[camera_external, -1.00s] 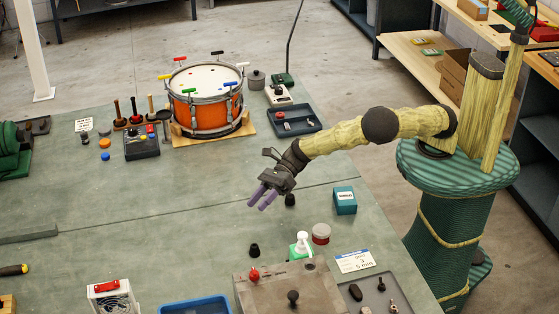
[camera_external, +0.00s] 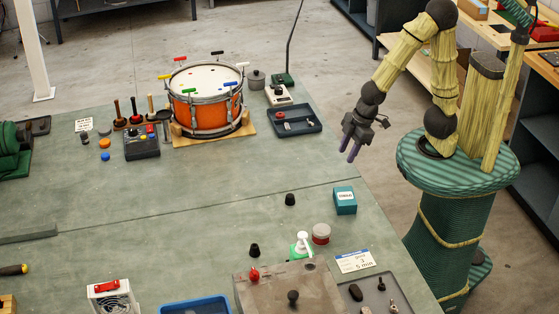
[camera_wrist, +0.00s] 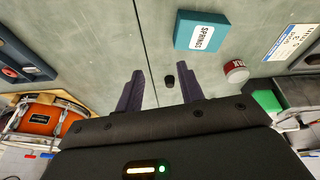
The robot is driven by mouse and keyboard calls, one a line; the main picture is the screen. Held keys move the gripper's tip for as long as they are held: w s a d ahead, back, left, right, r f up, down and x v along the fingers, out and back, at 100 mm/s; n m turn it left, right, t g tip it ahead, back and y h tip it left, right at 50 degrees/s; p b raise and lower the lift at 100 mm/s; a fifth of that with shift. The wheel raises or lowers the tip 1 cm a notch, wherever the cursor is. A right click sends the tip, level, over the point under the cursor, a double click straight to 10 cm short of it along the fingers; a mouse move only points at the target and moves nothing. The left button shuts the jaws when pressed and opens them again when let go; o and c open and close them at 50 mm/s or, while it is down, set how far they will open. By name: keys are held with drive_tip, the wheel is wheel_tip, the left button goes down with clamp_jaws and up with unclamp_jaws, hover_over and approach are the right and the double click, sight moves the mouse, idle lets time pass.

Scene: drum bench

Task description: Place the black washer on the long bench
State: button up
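My gripper (camera_external: 349,147) hangs fingers-down near the long bench's right edge, in front of my base. In the wrist view the two purple fingers (camera_wrist: 160,88) stand apart with nothing between them. The long bench (camera_external: 210,205) is the large grey-green surface across the external view. No piece can be clearly told as the black washer. A small black piece (camera_external: 290,199) stands on the bench left of the teal box; it shows beyond the fingers in the wrist view (camera_wrist: 169,81). A second black piece (camera_external: 254,250) stands nearer the front.
An orange drum (camera_external: 205,115) stands on a wooden base at the back. The teal box (camera_external: 345,203), a red-and-white tin (camera_external: 321,234) and a white-and-green bottle (camera_external: 302,243) stand at the right. A blue-grey tray (camera_external: 312,126) lies beside the drum.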

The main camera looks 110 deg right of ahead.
drive_tip(key=s, duration=0.1)
drive_tip(key=s+a+m+g, duration=0.1)
drive_tip(key=s, duration=0.1)
drive_tip(key=shift+s+r+m, duration=0.2)
drive_tip(key=shift+s+m, duration=0.05)
drive_tip(key=shift+m, duration=0.05)
